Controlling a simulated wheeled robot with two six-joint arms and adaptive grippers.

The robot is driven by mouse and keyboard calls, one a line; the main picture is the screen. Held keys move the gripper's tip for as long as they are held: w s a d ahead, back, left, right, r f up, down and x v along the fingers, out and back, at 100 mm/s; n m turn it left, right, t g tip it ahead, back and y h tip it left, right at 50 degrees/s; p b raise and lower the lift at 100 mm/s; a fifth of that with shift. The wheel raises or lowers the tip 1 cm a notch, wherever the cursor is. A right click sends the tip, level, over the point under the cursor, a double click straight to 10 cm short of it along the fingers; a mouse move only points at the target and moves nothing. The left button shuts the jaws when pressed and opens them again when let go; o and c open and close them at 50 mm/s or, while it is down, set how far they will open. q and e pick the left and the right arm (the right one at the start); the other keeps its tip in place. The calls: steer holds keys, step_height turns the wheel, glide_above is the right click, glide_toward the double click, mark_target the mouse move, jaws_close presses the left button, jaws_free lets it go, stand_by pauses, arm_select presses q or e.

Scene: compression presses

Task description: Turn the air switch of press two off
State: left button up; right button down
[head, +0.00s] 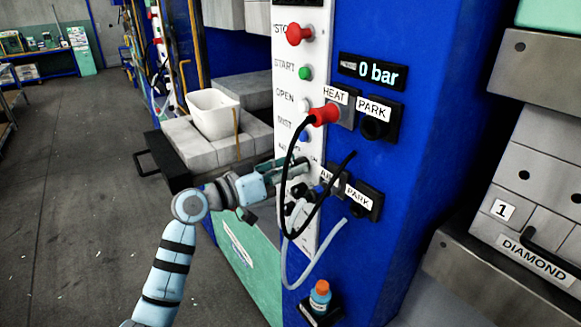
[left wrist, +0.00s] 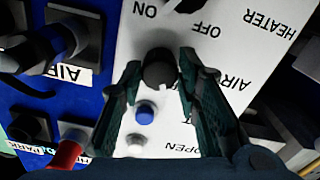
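The white control panel (head: 300,85) is on the blue press. In the left wrist view, the panel (left wrist: 130,40) appears upside down, with ON, OFF and AIR lettering around a black rotary knob (left wrist: 158,66). The knob carries a small white mark on its lower edge there. My left gripper (head: 292,190) is at the lower part of the panel. Its fingers (left wrist: 160,72) stand on either side of the knob, with what look like narrow gaps; contact is not clear. In the head view the gripper hides the knob. My right gripper is not in view.
A display (head: 371,72) reads 0 bar. Blue (left wrist: 147,113) and white buttons sit near the fingers. A white bin (head: 213,115) stands left.

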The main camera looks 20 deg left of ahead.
arm_select(q)
steer(key=shift+o, duration=1.2)
steer(key=shift+r, duration=0.1)
steer(key=v, duration=1.2)
steer(key=shift+d, duration=0.1)
